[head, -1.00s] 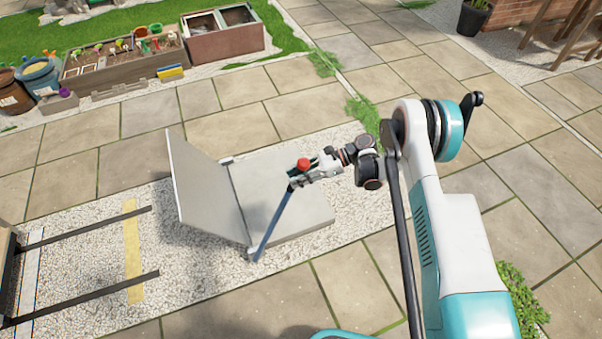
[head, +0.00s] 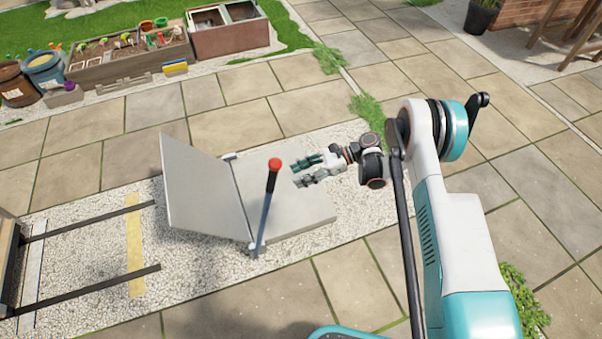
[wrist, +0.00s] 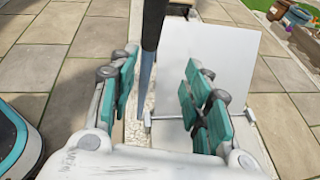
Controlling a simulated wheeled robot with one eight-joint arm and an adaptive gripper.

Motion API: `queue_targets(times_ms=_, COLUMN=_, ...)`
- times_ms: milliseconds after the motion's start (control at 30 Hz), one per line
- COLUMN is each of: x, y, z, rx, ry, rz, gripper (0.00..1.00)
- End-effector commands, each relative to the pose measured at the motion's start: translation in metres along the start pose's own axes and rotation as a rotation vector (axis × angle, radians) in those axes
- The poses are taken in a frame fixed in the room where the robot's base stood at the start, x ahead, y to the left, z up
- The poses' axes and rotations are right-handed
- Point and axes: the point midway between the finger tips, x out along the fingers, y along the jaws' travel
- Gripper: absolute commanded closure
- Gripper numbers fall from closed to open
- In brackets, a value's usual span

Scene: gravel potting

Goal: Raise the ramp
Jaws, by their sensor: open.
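The ramp (head: 203,192) is a grey plate tilted steeply up at the left edge of a flat grey platform (head: 285,195). It also shows upright in the wrist view (wrist: 212,75). A blue-grey lever (head: 264,217) with a red knob (head: 275,164) stands nearly upright at the platform's near edge. In the wrist view the lever shaft (wrist: 147,65) runs ahead of and between the fingers. My gripper (head: 297,172) is open and empty, to the right of the lever and apart from it, above the platform. Its teal finger pads (wrist: 160,95) are spread in the wrist view.
Two dark rails (head: 85,222) and a yellow strip (head: 134,245) lie left of the ramp on gravel. A wooden planter (head: 130,65), a brown two-part bin (head: 228,38) and several pots stand at the back left.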

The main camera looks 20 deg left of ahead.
Motion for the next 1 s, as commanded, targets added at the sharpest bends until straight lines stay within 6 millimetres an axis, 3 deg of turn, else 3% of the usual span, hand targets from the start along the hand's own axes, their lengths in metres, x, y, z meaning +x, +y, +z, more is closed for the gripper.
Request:
queue_targets(times_ms=167, x=-0.02, y=-0.001, z=0.0, rx=0.001, ry=0.0, rz=-0.004, gripper=0.55)
queue_targets(times_ms=600, x=-0.102, y=-0.001, z=-0.001, rx=0.001, ry=0.0, rz=-0.002, gripper=0.55)
queue_targets(times_ms=800, x=-0.117, y=0.0, z=-0.001, rx=0.001, ry=0.0, rz=-0.001, gripper=0.55)
queue_targets(times_ms=1000, x=-0.119, y=0.0, z=-0.001, rx=0.001, ry=0.0, rz=0.0, gripper=0.55)
